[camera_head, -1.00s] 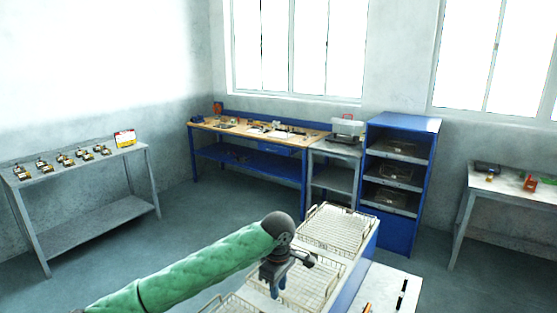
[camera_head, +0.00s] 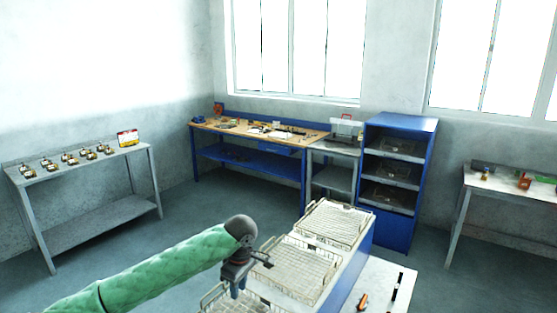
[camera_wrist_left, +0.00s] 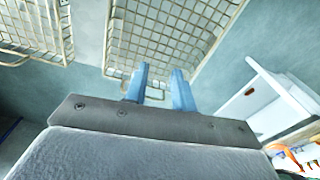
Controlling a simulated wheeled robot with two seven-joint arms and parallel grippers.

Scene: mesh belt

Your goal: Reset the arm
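My left arm, in a green sleeve, comes in from the lower left in the head view. My left gripper (camera_head: 238,284) points down above the near end of the row of wire baskets. In the left wrist view its two blue fingers (camera_wrist_left: 160,88) stand apart with nothing between them. A wire basket (camera_wrist_left: 165,35) lies beyond the fingertips in that view. My right gripper does not show in any view.
Wire mesh baskets (camera_head: 335,222) sit in a row on a blue and white stand, with a middle basket (camera_head: 298,268) near my gripper. A white table (camera_head: 385,272) holds small tools at right. A grey table (camera_head: 85,165) stands left, a blue shelf unit (camera_head: 398,122) behind.

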